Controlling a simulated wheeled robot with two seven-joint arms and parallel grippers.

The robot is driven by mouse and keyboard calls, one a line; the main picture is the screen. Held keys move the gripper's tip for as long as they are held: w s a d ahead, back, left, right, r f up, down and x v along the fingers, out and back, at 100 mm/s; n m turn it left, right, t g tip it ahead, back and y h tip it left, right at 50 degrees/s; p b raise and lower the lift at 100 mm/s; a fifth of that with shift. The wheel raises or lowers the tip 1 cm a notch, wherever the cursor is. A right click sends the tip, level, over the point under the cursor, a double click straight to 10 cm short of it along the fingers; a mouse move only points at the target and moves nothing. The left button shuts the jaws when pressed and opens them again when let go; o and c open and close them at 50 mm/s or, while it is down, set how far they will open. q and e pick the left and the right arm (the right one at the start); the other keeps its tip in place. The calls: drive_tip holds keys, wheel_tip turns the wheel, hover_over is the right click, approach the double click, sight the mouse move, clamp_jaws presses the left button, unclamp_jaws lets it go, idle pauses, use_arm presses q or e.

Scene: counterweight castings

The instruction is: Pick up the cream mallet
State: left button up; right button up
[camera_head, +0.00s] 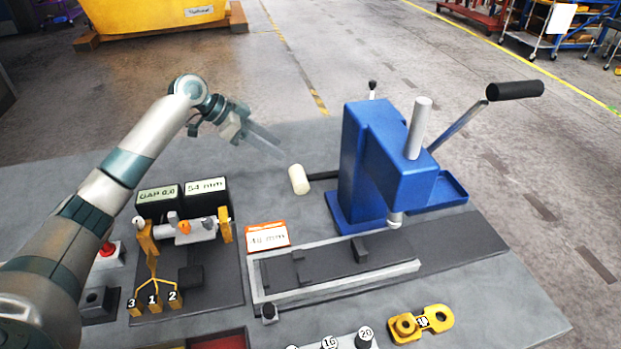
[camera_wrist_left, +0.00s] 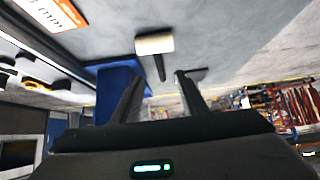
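The cream mallet lies on the grey bench top, its cream head (camera_head: 298,179) left of the blue press. Its dark handle (camera_head: 323,175) runs right towards the press, which hides the far end. My left gripper (camera_head: 276,148) is above the bench, up and left of the mallet head, apart from it. In the left wrist view the gripper (camera_wrist_left: 163,84) has its two fingers spread with nothing between them. The mallet head (camera_wrist_left: 154,43) shows beyond the fingertips, with the handle pointing back towards the gap. My right gripper is not in view.
The blue press (camera_head: 375,170) with its long lever stands close right of the mallet. A gauge fixture (camera_head: 190,275) with two displays is at lower left. An orange-edged card (camera_head: 267,236) and a rail lie in front. Bench left of the mallet head is clear.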

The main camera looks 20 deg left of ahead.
use_arm(q)
drive_tip(key=p, duration=0.4)
approach(319, 174)
drive_tip(key=x, duration=0.4)
drive_tip(key=shift+w+a+f, duration=0.15)
drive_tip(key=shift+w+a, duration=0.1)
drive_tip(key=shift+w, duration=0.05)
drive_tip(key=shift+w+d+f, duration=0.1)
drive_tip(key=shift+d+f, duration=0.05)
drive_tip(key=shift+f, duration=0.15)
drive_tip(key=shift+w+d+f+p, duration=0.15)
drive_tip(key=shift+d+p, duration=0.3)
drive_tip(key=shift+p, duration=0.3)
drive_tip(key=p+x, duration=0.2)
drive_tip(key=x, duration=0.1)
drive_tip(key=shift+d, duration=0.35)
drive_tip(key=shift+w+d+f, duration=0.15)
drive_tip(key=shift+f, duration=0.2)
